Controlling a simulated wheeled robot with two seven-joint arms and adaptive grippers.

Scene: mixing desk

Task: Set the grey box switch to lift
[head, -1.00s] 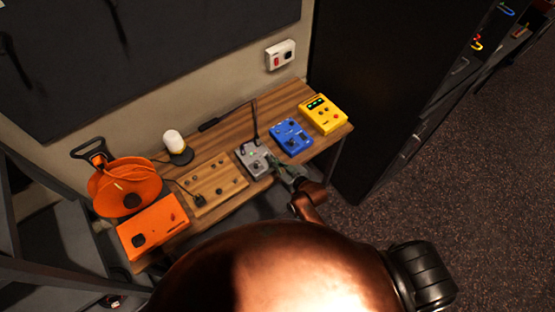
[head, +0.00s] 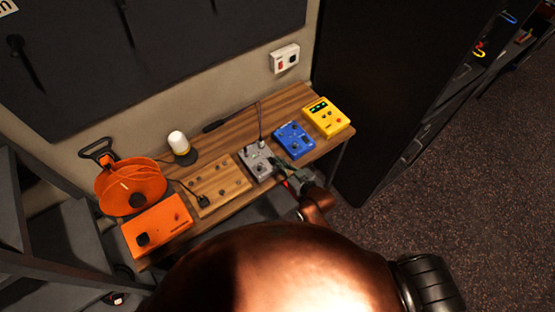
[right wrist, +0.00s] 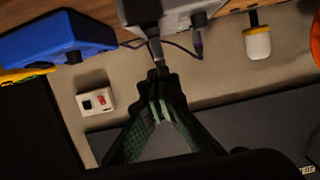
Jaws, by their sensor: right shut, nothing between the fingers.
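The grey box (head: 254,160) sits on the wooden desk between the wooden box and the blue box, with small dark knobs on its top. In the right wrist view part of the grey box (right wrist: 178,12) shows at the top edge, with dark stubs sticking out of it. My right gripper (head: 279,167) is at the front right side of the grey box. In the right wrist view its green-padded fingers (right wrist: 158,78) are together, empty, with the tips close to one stub. I cannot tell whether they touch it. The switch's setting cannot be read. My left gripper is out of view.
The blue box (head: 294,139) and yellow box (head: 327,117) stand to the right. The wooden box (head: 217,184), orange box (head: 157,226), orange reel (head: 124,186) and lamp (head: 179,143) are to the left. A thin dark cable or rod rises behind the grey box.

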